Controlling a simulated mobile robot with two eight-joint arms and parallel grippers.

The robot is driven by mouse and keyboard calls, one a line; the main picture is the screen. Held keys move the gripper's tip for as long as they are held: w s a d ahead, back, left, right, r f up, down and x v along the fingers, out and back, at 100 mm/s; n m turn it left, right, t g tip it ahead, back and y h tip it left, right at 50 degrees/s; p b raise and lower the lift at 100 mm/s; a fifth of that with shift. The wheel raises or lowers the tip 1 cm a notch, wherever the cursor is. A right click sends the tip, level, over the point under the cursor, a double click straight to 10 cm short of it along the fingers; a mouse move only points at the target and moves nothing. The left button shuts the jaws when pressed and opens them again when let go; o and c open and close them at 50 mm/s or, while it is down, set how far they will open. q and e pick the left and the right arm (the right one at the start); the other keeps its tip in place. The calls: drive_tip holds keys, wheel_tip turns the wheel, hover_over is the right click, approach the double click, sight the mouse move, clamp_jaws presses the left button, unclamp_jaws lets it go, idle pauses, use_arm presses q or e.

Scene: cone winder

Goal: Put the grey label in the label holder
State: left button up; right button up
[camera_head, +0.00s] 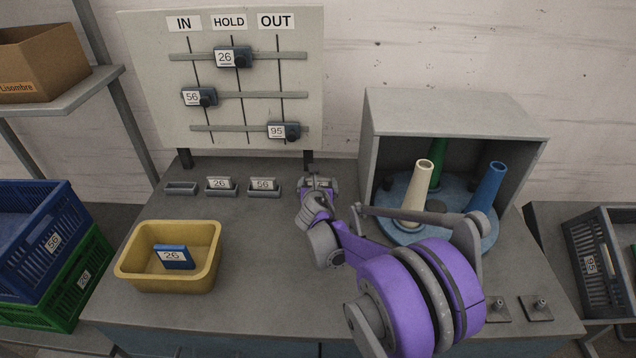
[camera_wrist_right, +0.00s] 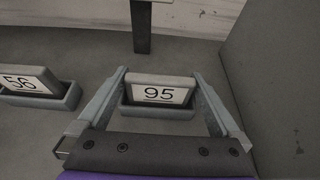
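A grey label (camera_wrist_right: 158,90) with a white face marked 95 stands in a small grey label holder (camera_wrist_right: 158,112) in the right wrist view. My right gripper (camera_wrist_right: 160,76) has one finger on each side of this label, very close to its side edges. Whether the fingers touch it is too fine to tell. In the head view my right gripper (camera_head: 318,180) covers this spot at the right end of the holder row. Other holders carry labels 26 (camera_head: 220,184) and 56 (camera_head: 263,184); the leftmost holder (camera_head: 181,188) is empty. My left gripper is not in view.
A yellow bin (camera_head: 130,270) with a blue piece marked 26 (camera_head: 174,257) stands front left. A board (camera_head: 140,75) with sliders rises behind the holders. A grey open box (camera_head: 450,115) with cones (camera_head: 417,195) stands right of the gripper. The table front between bin and arm is clear.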

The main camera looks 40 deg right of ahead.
drive_tip(key=shift+r, duration=0.25)
drive_tip(key=v, duration=1.2)
drive_tip(key=shift+p, duration=0.35)
drive_tip(key=s+a+m+g+y+p, duration=0.1)
drive_tip(key=s+a+m, duration=0.2)
drive_tip(key=m, duration=0.2)
drive_tip(key=s+a+m+g+y+p, duration=0.1)
drive_tip(key=s+a+m, duration=0.2)
drive_tip(key=s+m, duration=0.1)
drive_tip(key=s+a+f+m+y+p, duration=0.1)
drive_tip(key=s+a+m, duration=0.3)
drive_tip(key=m, duration=0.2)
drive_tip(key=shift+s+m+g+y, duration=0.15)
drive_tip(key=shift+m+g+y, duration=0.15)
drive_tip(key=shift+g+y, duration=0.1)
drive_tip(key=s+a+m+y+p, duration=0.1)
drive_tip(key=s+a+m, duration=0.2)
drive_tip(key=s+a+f+m+g+y, duration=0.1)
drive_tip(key=s+a+m+y, duration=0.1)
drive_tip(key=s+a+m, duration=0.1)
drive_tip(key=s+a+f+m+g+y+p, duration=0.1)
drive_tip(key=s+a+m, duration=0.2)
drive_tip(key=a+m, duration=0.1)
drive_tip(key=shift+s+m+y+p, duration=0.2)
drive_tip(key=shift+m+y+p, duration=0.1)
drive_tip(key=shift+m, duration=0.4)
